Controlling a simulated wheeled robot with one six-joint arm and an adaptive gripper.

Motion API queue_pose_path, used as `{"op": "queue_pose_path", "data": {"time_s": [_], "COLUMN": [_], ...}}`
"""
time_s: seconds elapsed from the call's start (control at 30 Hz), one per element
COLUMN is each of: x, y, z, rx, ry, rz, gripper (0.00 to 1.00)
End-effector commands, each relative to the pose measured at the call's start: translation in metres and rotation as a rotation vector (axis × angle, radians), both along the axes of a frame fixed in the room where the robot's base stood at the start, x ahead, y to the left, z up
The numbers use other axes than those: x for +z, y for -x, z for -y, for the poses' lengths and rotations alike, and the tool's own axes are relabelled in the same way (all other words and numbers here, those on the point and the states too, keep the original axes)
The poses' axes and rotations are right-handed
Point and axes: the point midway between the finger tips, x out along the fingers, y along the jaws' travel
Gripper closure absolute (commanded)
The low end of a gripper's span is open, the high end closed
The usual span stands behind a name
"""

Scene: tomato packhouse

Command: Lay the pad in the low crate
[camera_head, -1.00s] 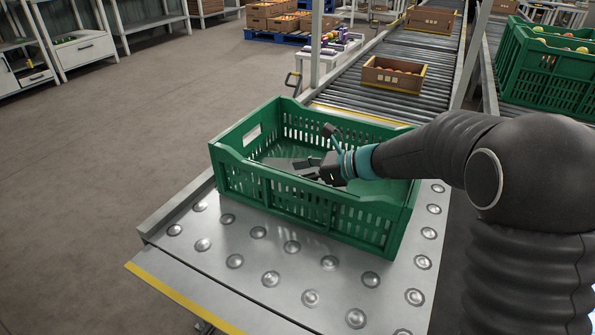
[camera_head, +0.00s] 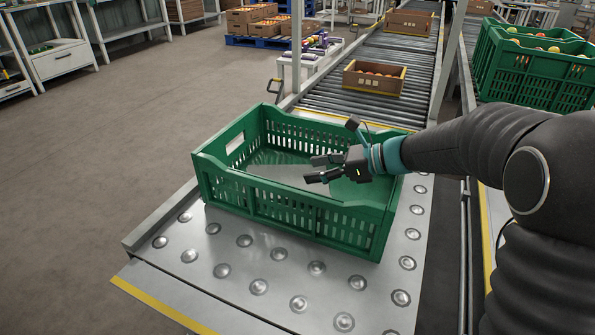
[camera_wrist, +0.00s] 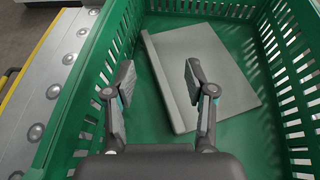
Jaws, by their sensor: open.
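The low green crate (camera_head: 300,213) stands on the metal ball table. The grey pad (camera_wrist: 205,72) lies inside it on the green floor, turned at an angle to the walls, as the wrist view shows. In the head view the pad (camera_head: 280,175) shows partly behind the near wall and my gripper. My gripper (camera_head: 318,168) is over the crate's inside, near the rim height. In the wrist view my gripper (camera_wrist: 158,82) is open, its two fingers apart with nothing held between them. The pad's left edge shows between and beyond the fingers.
The metal ball table (camera_head: 245,262) has free room in front of the crate. A roller conveyor (camera_head: 335,100) behind carries a wooden box (camera_head: 373,78) of tomatoes. Green crates (camera_head: 540,65) stand at the back right. The floor at left is clear.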

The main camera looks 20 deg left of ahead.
Motion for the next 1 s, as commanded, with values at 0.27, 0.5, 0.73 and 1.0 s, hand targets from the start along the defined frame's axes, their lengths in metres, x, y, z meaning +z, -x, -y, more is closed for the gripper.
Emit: {"op": "queue_pose_path", "data": {"time_s": [0.27,0.5,0.73,1.0], "x": [0.009,0.01,0.018,0.045], "y": [-0.002,-0.002,0.007,0.064], "z": [0.022,0.023,0.026,0.06], "rx": [-0.001,0.0,0.012,0.114], "ry": [0.0,0.0,0.009,0.13], "rz": [0.0,0.0,0.018,0.208], "gripper": [0.45,0.45,0.45,0.45]}}
